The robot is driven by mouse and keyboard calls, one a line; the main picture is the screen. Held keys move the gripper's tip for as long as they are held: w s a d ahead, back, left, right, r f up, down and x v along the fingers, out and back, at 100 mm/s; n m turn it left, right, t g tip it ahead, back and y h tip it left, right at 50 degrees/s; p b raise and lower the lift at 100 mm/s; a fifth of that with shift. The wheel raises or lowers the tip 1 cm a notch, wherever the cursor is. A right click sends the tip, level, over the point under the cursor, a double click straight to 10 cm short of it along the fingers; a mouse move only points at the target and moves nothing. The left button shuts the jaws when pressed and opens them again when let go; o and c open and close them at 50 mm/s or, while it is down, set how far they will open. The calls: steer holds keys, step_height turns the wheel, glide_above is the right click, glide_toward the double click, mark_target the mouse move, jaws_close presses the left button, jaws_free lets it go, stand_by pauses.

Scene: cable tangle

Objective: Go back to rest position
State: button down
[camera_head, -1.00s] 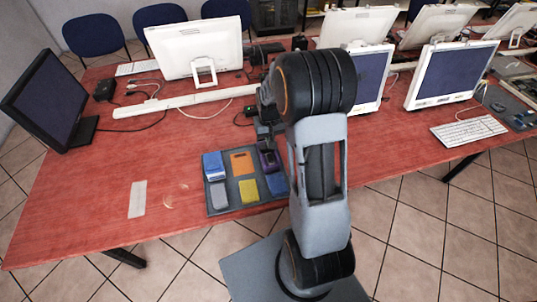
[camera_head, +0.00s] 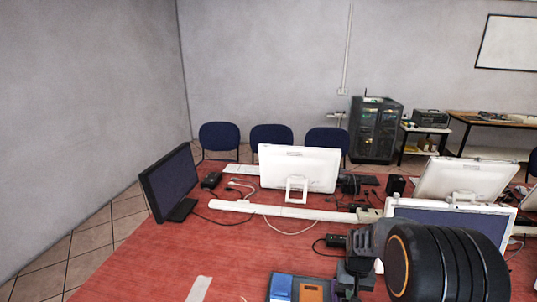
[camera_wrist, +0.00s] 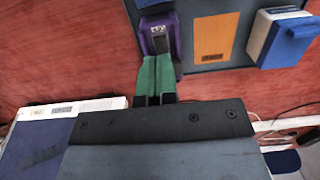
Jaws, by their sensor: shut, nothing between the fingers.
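My gripper (camera_wrist: 157,78) is shut in the wrist view, with its narrow green finger parts close together and pointing at the purple-framed block (camera_wrist: 159,35). No held object shows; whether the tips touch the block is unclear. The block is at the edge of the dark grey tray (camera_wrist: 204,66), beside an orange piece (camera_wrist: 215,37) and a blue-and-white block (camera_wrist: 282,37). In the head view my arm covers the lower right. The blue block (camera_head: 281,288) and orange piece (camera_head: 311,291) show at the bottom edge; the rest of the tray is cut off.
The red table (camera_head: 190,255) holds a black monitor (camera_head: 170,182) at left, a white monitor (camera_head: 298,168) behind the tray, and more monitors at right. A long white cable trunking (camera_head: 285,211) and loose cables cross the table. Bare tabletop lies left of the tray.

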steer(key=s+a+r+n+t, duration=0.1)
steer(key=s+a+r+t, duration=0.1)
steer(key=s+a+r, duration=0.2)
steer(key=s+a+r+n+t, duration=0.1)
steer(key=s+a+r+t, duration=0.2)
steer(key=s+r, duration=0.5)
step_height(320, 180, up, 3)
steer(key=shift+a+r, duration=0.2)
steer(key=shift+a, duration=0.65)
steer(key=shift+d, duration=0.15)
